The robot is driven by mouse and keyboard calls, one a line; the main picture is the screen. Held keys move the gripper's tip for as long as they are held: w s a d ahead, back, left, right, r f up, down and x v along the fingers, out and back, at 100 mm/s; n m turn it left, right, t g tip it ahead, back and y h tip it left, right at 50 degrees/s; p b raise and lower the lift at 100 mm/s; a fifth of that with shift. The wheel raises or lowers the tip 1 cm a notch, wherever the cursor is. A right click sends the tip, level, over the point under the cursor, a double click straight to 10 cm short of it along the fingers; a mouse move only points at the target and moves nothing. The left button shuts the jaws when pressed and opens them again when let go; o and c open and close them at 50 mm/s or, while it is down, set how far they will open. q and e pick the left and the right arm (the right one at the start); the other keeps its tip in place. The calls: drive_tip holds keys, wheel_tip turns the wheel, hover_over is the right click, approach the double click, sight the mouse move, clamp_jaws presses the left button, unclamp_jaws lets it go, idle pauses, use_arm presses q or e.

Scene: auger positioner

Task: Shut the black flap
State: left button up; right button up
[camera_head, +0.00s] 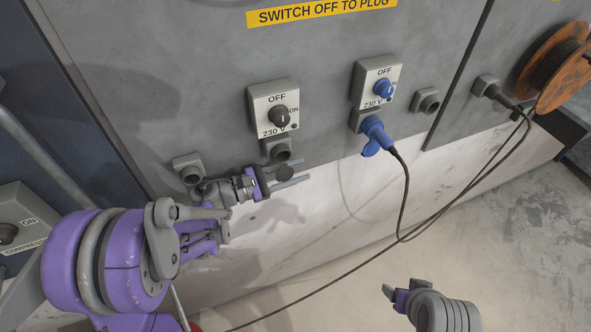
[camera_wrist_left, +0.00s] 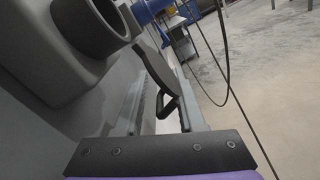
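The black flap (camera_head: 285,173) hangs open below the dark socket (camera_head: 278,151) under the left switch box. In the left wrist view the flap (camera_wrist_left: 158,75) shows nearly edge-on, with a small dark loop at its lower end, beside the round socket mouth (camera_wrist_left: 92,27). My left gripper (camera_head: 299,170) is open, its two grey fingers apart just below the socket. The flap lies between the fingers in the picture; I cannot tell whether either touches it. My right gripper (camera_head: 389,293) is low in the head view, away from the wall; its opening is unclear.
A blue plug (camera_head: 376,135) with a hanging black cable (camera_head: 405,190) sits under the right switch box (camera_head: 377,82). Other sockets (camera_head: 188,169) (camera_head: 427,101) stick out of the grey panel. A cable reel (camera_head: 563,66) is at upper right.

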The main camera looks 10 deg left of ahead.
use_arm(q)
clamp_jaws()
